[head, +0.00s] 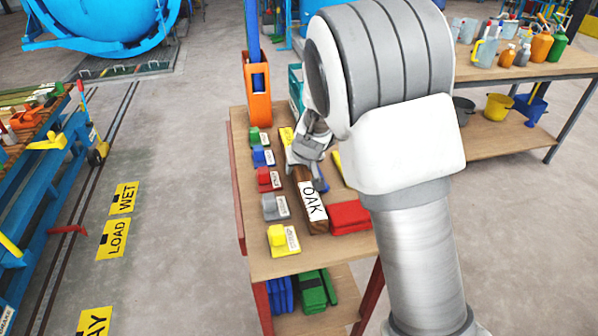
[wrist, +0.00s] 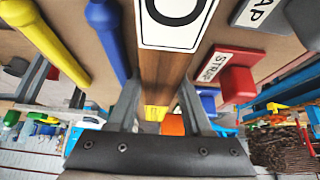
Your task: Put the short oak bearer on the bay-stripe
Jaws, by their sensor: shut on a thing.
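The oak bearer (head: 305,188) is a brown wooden bar with a white label reading OAK, over the wooden bench top. My gripper (head: 307,163) is shut on its far part; the arm hides some of it. In the wrist view the bearer (wrist: 165,72) runs between the two fingers (wrist: 158,100), its label close to the camera. I cannot tell if it rests on the bench or is slightly raised. A yellow floor plate (head: 95,322), cut off at the lower left, shows the letters AY. I cannot make out a separate bay stripe.
Several coloured labelled blocks (head: 276,207) line the bench's left side. A red block (head: 350,217) lies right of the bearer. A blue cart (head: 45,190) stands left; a bench with bottles stands right.

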